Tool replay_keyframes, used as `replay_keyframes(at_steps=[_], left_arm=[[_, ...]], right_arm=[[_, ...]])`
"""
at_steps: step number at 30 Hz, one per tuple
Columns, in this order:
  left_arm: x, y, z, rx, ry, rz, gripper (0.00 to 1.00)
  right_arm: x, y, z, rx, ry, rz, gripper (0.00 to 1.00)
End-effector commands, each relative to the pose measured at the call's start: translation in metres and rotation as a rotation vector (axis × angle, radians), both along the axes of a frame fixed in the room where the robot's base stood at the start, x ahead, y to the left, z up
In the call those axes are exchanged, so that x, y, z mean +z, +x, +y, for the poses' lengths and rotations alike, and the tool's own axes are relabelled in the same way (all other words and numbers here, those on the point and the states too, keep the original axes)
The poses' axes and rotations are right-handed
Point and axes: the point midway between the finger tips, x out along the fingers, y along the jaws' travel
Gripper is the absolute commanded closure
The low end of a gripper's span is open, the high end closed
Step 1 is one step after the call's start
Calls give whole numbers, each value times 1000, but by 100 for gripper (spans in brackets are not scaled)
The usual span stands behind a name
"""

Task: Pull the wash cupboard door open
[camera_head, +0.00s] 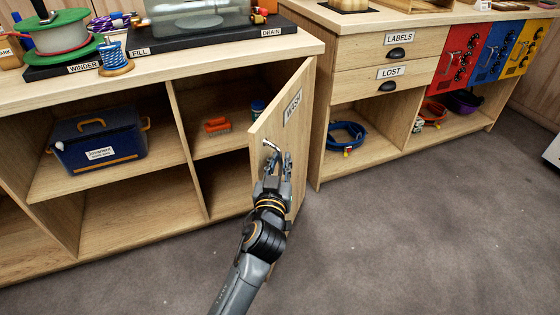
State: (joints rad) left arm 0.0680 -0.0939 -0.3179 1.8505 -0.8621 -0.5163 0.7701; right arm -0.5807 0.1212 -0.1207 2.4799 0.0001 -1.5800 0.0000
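The wash cupboard door (278,125) is a light wood panel marked WASH. It stands well open, swung out from the cupboard front, with its hinge side at the right. Its metal handle (269,145) is on the face towards me, near the left edge. My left gripper (279,162) is at the handle, fingers pointing up at it on either side of its lower end. I cannot tell whether the fingers are closed on it. The compartment (218,174) behind the door is partly visible, with an orange brush (217,126) on its shelf. My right gripper is not in view.
A blue box (97,142) with yellow handles sits on the left shelf. The countertop (200,50) above holds a winder and a clear tank (200,18). A drawer unit (385,65) stands close right of the door. The grey floor (400,230) in front is clear.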

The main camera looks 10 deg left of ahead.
Motion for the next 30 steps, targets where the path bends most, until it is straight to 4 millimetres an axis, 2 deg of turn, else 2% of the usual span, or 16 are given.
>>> replay_keyframes(at_steps=[5,8,15,21,30], left_arm=[[2,-1,0,-1,-2,-3,81],[1,-8,-1,-1,-4,-2,81],[1,-45,-3,0,-4,0,81],[1,-69,-4,1,-2,-1,81],[1,-76,-4,1,0,-3,81]], right_arm=[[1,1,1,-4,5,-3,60],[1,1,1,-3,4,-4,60],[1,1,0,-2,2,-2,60],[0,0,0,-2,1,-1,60],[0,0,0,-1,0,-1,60]])
